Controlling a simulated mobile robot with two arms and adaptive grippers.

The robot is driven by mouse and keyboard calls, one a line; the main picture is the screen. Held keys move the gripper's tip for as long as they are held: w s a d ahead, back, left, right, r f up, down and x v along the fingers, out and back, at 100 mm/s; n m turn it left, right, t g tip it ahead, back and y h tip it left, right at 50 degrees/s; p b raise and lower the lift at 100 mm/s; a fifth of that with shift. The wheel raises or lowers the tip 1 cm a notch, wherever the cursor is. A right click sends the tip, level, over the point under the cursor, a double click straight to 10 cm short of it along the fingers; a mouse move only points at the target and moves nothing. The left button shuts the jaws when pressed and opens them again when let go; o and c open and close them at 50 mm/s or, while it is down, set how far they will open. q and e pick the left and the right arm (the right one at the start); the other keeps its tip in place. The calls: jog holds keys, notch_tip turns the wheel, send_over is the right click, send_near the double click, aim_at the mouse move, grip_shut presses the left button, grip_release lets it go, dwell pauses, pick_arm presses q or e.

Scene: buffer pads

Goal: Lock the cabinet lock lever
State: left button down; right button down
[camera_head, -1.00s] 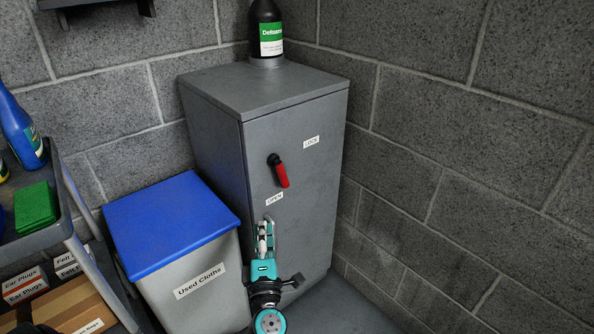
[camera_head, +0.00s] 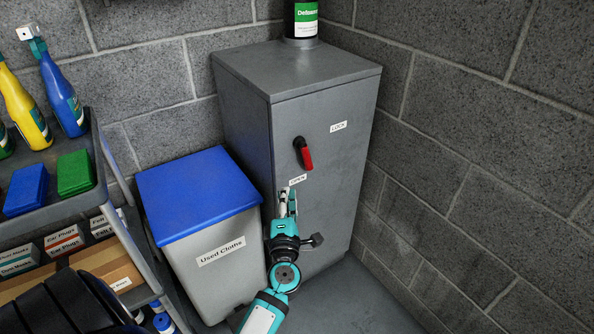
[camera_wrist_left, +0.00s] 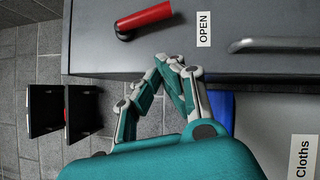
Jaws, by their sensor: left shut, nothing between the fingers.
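The lock lever (camera_head: 307,158) is a red handle on a black pivot on the front of the grey cabinet (camera_head: 345,190). It hangs down, slightly to the right, above the OPEN label (camera_head: 298,179); the LOCK label (camera_head: 338,126) is up and right of the pivot. My left gripper (camera_head: 287,193) is shut and empty, just below and left of the OPEN label, apart from the lever. In the left wrist view, the red lever (camera_wrist_left: 145,17) lies beyond the closed fingertips (camera_wrist_left: 172,62). My right gripper is out of view.
A Used Cloths bin (camera_head: 205,280) with a blue lid (camera_head: 196,192) stands left of the cabinet. A cart (camera_head: 60,212) with bottles and boxes is at far left. A dark bottle (camera_head: 301,22) stands on the cabinet. A block wall is at right. A metal handle (camera_wrist_left: 270,43) shows in the wrist view.

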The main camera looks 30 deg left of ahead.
aim_at(305, 155)
pick_arm(q)
jog(key=x, duration=0.5)
jog(key=shift+w+a+r, duration=0.1)
jog(key=shift+w+a, duration=0.05)
jog(key=shift+w, duration=0.2)
jog(key=shift+w+d+r, duration=0.15)
jog(key=shift+w, duration=0.4)
jog(key=shift+w+d+r, duration=0.1)
jog(key=shift+w+d, duration=0.05)
jog(key=shift+w, duration=0.35)
jog(key=shift+w+d+r, duration=0.15)
jog(key=shift+w, duration=0.45)
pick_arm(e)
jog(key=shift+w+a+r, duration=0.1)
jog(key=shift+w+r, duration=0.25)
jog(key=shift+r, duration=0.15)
pick_arm(q)
jog(key=shift+b, duration=0.3)
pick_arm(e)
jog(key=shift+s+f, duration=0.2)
